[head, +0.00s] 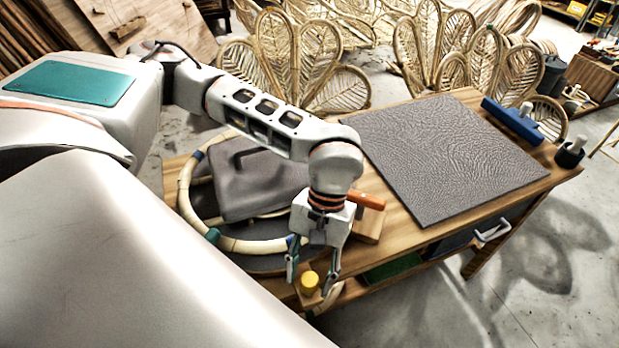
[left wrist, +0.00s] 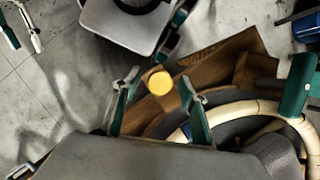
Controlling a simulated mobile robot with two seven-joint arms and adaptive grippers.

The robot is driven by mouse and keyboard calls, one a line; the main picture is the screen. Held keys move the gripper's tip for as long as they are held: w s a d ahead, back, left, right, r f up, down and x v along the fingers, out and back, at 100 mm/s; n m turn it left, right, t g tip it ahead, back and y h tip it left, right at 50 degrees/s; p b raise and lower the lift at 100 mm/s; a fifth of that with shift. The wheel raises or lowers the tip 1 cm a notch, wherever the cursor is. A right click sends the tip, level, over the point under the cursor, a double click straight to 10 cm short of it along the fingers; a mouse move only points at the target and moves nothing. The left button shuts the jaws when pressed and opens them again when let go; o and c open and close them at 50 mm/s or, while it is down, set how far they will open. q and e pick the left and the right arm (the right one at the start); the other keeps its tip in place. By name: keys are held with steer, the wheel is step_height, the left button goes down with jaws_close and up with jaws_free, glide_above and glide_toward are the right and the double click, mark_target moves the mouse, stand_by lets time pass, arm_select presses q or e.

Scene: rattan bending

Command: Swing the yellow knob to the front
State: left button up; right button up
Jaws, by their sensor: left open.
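The yellow knob (head: 309,282) is a short round cap on a small wooden block at the near edge of the bench, beside the round rattan form. My left gripper (head: 310,277) points down over it, fingers apart on either side of the knob. The left wrist view shows the knob (left wrist: 160,83) between the open fingertips (left wrist: 160,88); I cannot tell whether either finger touches it. My right gripper is not in the head view. What look like its finger parts (left wrist: 22,28) show at the upper left of the left wrist view, cut off by the edge.
A pale rattan ring (head: 242,246) with coloured bands surrounds a grey block (head: 258,185) just behind the knob. An orange-handled piece (head: 368,199) lies close to my left wrist. A grey textured mat (head: 440,150) and a blue tool (head: 513,121) occupy the right of the bench.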

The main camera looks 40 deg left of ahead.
arm_select(q)
steer(key=v, duration=1.1)
